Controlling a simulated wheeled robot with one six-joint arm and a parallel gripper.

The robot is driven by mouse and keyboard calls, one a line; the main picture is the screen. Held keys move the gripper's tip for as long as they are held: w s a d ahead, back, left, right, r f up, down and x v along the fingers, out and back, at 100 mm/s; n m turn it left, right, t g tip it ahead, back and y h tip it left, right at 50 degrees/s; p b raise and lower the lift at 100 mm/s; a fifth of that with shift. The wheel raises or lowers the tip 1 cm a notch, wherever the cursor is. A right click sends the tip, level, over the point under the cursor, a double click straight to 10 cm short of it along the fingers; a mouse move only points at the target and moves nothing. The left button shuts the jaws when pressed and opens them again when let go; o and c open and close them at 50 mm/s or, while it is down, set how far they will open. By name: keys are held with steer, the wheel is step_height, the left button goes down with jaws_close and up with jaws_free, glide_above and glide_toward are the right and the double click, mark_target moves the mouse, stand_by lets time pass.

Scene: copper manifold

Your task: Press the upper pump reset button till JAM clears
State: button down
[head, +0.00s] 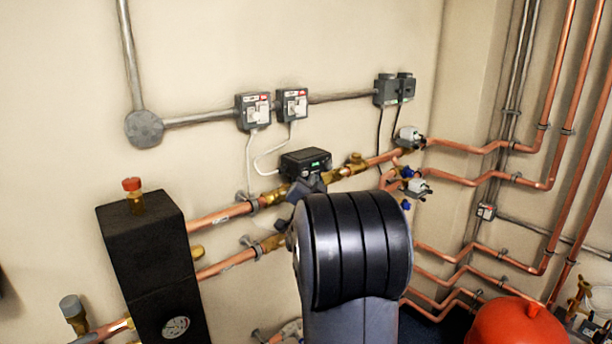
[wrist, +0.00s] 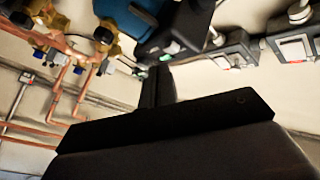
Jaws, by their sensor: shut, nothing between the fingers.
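The reset button is not distinguishable. In the head view, my black arm link hides much of the area below the pump.
Two grey switch boxes (head: 274,108) hang on the wall above the pump, with white cables running down. A black manifold block (head: 150,260) stands at left. Valves with actuators (head: 410,138) and copper pipes are at right. A red vessel (head: 515,322) is at lower right.

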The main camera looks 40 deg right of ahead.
steer(key=shift+w, duration=0.1)
stand_by(0.3)
steer(key=shift+w, duration=0.3)
steer(key=shift+w+a, duration=0.1)
steer(key=shift+w, duration=0.35)
stand_by(0.6)
steer(key=shift+b, duration=0.35)
steer(key=shift+s+b, duration=0.7)
steer(key=shift+s, duration=0.15)
steer(key=s+b, duration=0.2)
steer(key=s, duration=0.1)
steer(key=s+b, duration=0.2)
steer(key=shift+d, duration=0.3)
